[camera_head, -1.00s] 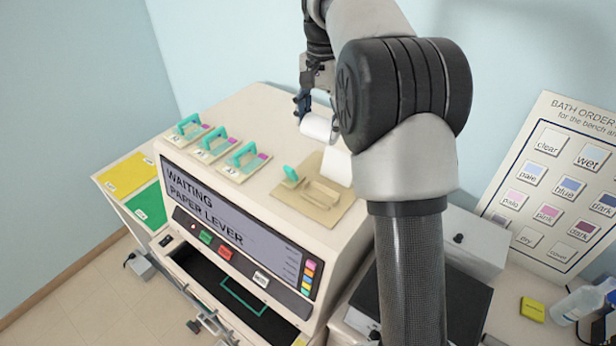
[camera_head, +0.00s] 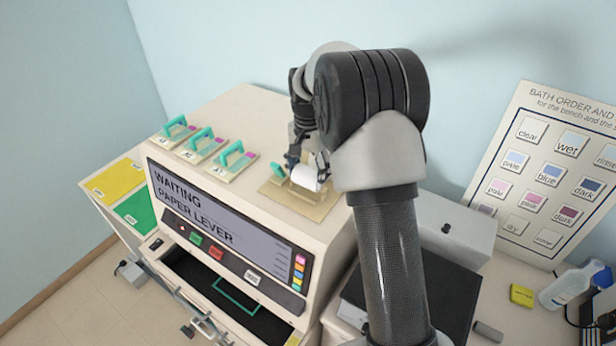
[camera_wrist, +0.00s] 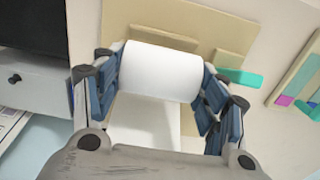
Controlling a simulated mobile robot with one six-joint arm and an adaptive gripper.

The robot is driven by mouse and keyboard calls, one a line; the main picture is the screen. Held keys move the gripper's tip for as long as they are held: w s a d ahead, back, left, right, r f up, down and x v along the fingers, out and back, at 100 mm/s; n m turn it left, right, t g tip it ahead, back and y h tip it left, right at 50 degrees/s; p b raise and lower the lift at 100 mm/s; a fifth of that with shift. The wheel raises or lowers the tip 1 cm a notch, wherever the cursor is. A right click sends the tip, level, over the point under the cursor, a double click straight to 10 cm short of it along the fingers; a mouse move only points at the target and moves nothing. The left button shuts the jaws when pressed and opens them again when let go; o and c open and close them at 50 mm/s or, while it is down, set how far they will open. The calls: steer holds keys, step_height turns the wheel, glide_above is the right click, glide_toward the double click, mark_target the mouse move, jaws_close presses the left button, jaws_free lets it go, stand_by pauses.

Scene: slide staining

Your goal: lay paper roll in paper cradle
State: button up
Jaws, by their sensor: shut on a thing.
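The white paper roll (camera_head: 306,177) is at my gripper (camera_head: 303,168), over the tan paper cradle (camera_head: 327,205) on top of the machine. In the wrist view the roll (camera_wrist: 161,72) lies crosswise between the blue finger pads of my gripper (camera_wrist: 160,82), which is shut on its two ends. A loose white tail of paper (camera_wrist: 143,122) hangs from it. The tan cradle plate (camera_wrist: 205,22) shows behind the roll, with a raised bar (camera_wrist: 165,38) close to it. Whether the roll touches the cradle I cannot tell. A teal lever (camera_head: 278,170) stands at the cradle's left.
Several teal-handled holders (camera_head: 201,140) stand on the machine top, left of the cradle. The machine's screen (camera_head: 215,205) reads "WAITING PAPER LEVER". A grey box (camera_head: 450,228) stands right of the machine, and a bath order board (camera_head: 560,170) leans on the wall.

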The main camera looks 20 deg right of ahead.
steer(key=shift+f, duration=1.15)
steer(key=shift+f, duration=0.2)
steer(key=o, duration=1.1)
steer(key=shift+r, duration=0.15)
